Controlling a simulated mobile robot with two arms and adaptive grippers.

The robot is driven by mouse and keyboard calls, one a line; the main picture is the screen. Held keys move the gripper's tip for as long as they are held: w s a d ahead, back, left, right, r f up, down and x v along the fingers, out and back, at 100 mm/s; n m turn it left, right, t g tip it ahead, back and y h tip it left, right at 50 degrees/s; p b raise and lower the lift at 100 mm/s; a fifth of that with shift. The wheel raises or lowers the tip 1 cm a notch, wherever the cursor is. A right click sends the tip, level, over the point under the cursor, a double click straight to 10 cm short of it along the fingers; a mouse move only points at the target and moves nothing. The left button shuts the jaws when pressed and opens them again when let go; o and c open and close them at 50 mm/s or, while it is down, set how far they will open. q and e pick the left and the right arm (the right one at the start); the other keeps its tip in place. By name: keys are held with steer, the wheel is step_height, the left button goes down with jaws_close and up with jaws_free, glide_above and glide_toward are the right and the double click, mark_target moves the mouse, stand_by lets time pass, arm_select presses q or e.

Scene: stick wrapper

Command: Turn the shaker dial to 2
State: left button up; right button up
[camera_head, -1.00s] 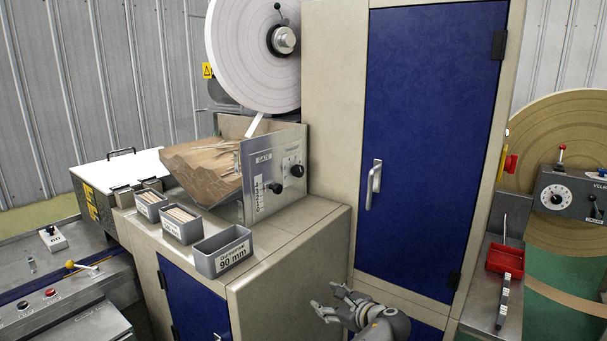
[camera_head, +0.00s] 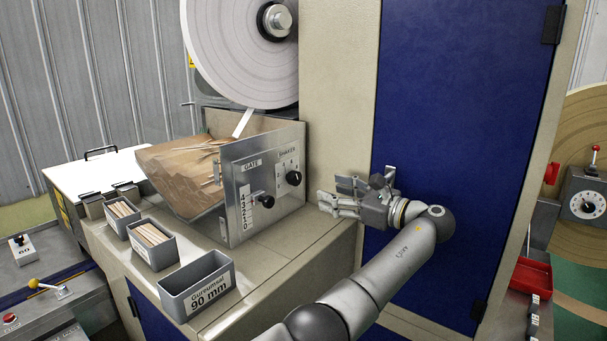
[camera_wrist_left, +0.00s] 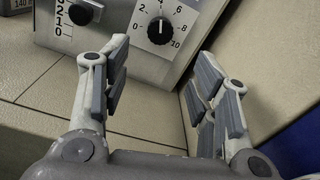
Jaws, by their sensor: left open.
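The shaker dial (camera_head: 293,178) is a black knob on the upright metal panel (camera_head: 237,220), under the word SHAKER. In the left wrist view the dial (camera_wrist_left: 159,30) sits inside a scale numbered up to 10. Its white mark points up, near the 4. My left gripper (camera_head: 335,202) is to the right of the panel and apart from the dial. In the left wrist view its fingers (camera_wrist_left: 160,85) are spread, with nothing between them, and the dial lies ahead of the gap. My right gripper is not in view.
The black gate knob (camera_head: 267,200) and its scale (camera_head: 246,208) are left of the dial. Grey bins (camera_head: 195,290) line the cabinet top. The blue door (camera_head: 460,130) is right of my gripper.

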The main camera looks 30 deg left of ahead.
mark_target(298, 179)
arm_select(q)
steer(key=a+p, duration=0.1)
steer(key=a, duration=0.3)
steer(key=a+r+p, duration=0.1)
steer(key=a, duration=0.1)
steer(key=shift+w+a+r+p, duration=0.1)
steer(key=shift+a+p, duration=0.2)
steer(key=shift+a, duration=0.05)
steer(key=a, duration=0.2)
steer(key=a+p, duration=0.1)
steer(key=shift+w+a+f, duration=0.2)
steer(key=shift+w+a, duration=0.05)
steer(key=shift+a, duration=0.25)
steer(key=c, duration=1.1)
steer(key=shift+o, duration=0.2)
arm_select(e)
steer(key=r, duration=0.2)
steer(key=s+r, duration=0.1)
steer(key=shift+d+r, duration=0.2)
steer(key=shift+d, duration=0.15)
